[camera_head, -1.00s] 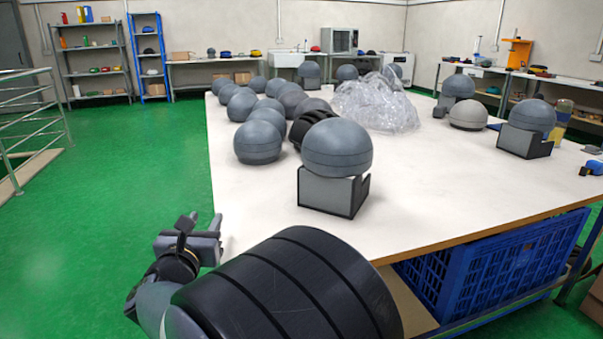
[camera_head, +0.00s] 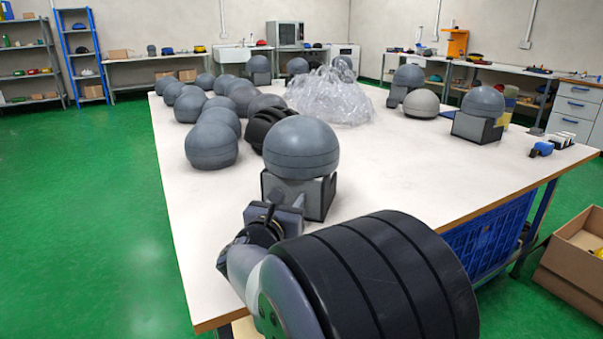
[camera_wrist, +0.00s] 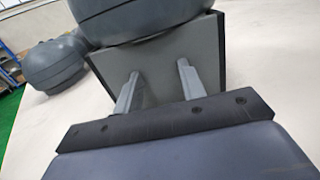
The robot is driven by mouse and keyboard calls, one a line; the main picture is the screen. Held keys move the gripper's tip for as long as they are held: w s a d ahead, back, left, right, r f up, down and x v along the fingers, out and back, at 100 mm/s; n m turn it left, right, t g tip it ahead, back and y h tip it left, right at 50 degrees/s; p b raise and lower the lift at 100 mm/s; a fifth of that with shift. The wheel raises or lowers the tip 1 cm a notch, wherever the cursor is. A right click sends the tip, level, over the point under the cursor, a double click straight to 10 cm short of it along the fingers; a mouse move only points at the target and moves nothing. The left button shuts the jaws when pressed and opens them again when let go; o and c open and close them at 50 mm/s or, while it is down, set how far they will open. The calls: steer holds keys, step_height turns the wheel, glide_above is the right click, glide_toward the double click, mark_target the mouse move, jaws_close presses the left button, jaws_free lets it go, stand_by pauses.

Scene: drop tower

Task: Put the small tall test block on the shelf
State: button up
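A grey block in a black angled frame (camera_head: 325,198) stands near the table's left front edge, with a grey dome (camera_head: 301,145) on it. It fills much of the wrist view (camera_wrist: 150,62). My gripper (camera_head: 286,200) is in front of this block, and its fingers (camera_wrist: 157,85) are spread apart before the grey face with nothing held. I cannot tell whether the fingertips touch it. Similar blocks with domes stand at the right (camera_head: 476,128) and farther back (camera_head: 392,97). I cannot tell which block is the small tall one. A grey shelf (camera_head: 49,45) and a blue shelf (camera_head: 64,55) stand at the back left.
The white table (camera_head: 400,165) carries several grey domes (camera_head: 212,147), a black ribbed object (camera_head: 266,130), crumpled clear plastic (camera_head: 330,97) and a pale dome (camera_head: 421,104). A blue crate (camera_head: 490,230) is under the table. A cardboard box (camera_head: 575,260) stands at the right. The green floor at left is clear.

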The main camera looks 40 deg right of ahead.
mark_target(299, 185)
steer(key=x, duration=0.5)
steer(key=b+x, duration=0.1)
steer(key=x, duration=0.1)
steer(key=shift+w+d+f, duration=0.25)
steer(key=shift+d+f, duration=0.05)
steer(key=shift+f, duration=0.05)
jaws_close()
stand_by(1.0)
steer(key=shift+r, duration=0.25)
